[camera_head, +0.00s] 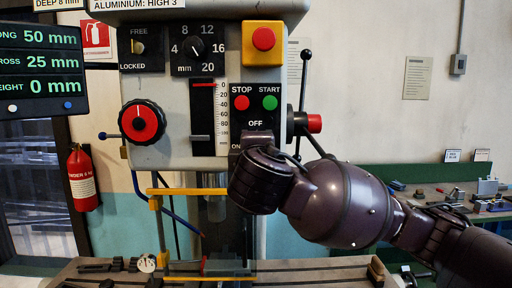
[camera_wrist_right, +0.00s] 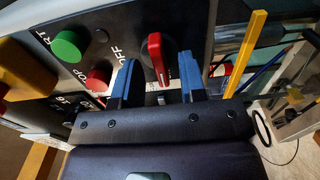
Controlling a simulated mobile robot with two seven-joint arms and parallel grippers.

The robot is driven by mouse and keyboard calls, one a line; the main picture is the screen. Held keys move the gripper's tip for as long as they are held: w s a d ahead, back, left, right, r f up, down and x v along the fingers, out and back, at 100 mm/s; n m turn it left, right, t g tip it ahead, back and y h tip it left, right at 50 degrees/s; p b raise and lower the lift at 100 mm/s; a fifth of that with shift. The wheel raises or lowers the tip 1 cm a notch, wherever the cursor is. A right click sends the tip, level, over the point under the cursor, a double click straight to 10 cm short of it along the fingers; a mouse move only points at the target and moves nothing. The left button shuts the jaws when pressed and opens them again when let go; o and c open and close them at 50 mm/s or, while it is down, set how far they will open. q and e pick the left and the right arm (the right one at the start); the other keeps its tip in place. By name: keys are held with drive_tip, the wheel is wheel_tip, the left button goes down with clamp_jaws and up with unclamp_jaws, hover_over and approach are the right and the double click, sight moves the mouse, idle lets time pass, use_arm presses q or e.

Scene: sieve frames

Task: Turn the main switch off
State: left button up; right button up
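The main switch (camera_wrist_right: 157,58) is a red handle on the dark control panel. In the right wrist view its long side runs up and down the picture, with the OFF label (camera_wrist_right: 116,42) to its left. In the head view my right wrist hides the switch; the OFF label (camera_head: 255,124) shows above it and part of ON at the left. My right gripper (camera_wrist_right: 158,75) is open, with one blue finger on each side of the handle and gaps on both sides. I cannot tell how deep the fingers reach. My left gripper is not in view.
The red STOP button (camera_head: 241,103) and green START button (camera_head: 270,103) sit just above the switch. A yellow box with a red button (camera_head: 263,39) is higher up. A yellow bar (camera_head: 187,191) is at the lower left. A black lever (camera_head: 304,82) stands right of the panel.

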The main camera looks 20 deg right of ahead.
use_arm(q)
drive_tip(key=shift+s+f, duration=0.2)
use_arm(e)
drive_tip(key=shift+w, duration=0.25)
clamp_jaws()
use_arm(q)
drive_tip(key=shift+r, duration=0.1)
